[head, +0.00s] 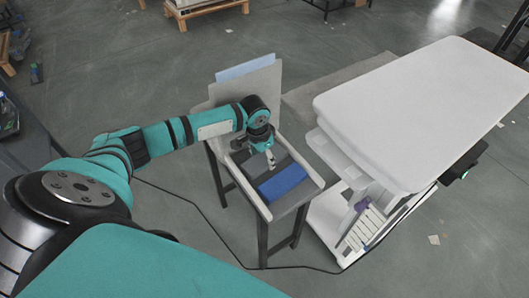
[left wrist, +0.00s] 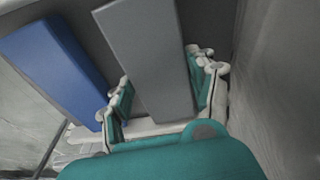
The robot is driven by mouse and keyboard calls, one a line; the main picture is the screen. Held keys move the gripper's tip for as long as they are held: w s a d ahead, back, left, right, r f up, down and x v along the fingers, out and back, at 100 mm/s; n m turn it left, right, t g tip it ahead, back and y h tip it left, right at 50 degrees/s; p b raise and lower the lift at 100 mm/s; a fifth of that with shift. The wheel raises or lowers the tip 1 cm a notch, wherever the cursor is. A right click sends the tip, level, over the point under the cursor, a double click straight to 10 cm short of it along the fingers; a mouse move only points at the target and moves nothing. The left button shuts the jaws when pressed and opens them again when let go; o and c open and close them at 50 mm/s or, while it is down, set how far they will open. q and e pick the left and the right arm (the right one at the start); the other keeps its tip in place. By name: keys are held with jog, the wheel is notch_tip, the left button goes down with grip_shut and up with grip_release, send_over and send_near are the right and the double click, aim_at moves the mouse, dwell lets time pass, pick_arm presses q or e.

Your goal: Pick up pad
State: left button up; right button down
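A grey pad (head: 256,164) lies in a shallow tray (head: 306,197) on a small stand, beside a blue pad (head: 283,182). My left gripper (head: 268,158) is over the tray, above the grey pad. In the left wrist view the fingers of my left gripper (left wrist: 163,93) stand apart on either side of the grey pad (left wrist: 150,50), with its near end between them. Whether they touch its edges is hard to tell. The blue pad (left wrist: 55,60) lies to the left, outside the fingers. My right gripper is in neither view.
A large white-topped table or cart (head: 425,110) stands close to the right of the stand, with shelves below. A grey panel (head: 245,87) with a light blue sheet (head: 245,68) stands behind the tray. A black cable (head: 205,220) runs along the floor. Open floor lies further back.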

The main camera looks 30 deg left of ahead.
pick_arm(q)
jog(key=c, duration=0.7)
jog(key=shift+o, duration=0.2)
jog(key=shift+r, duration=0.1)
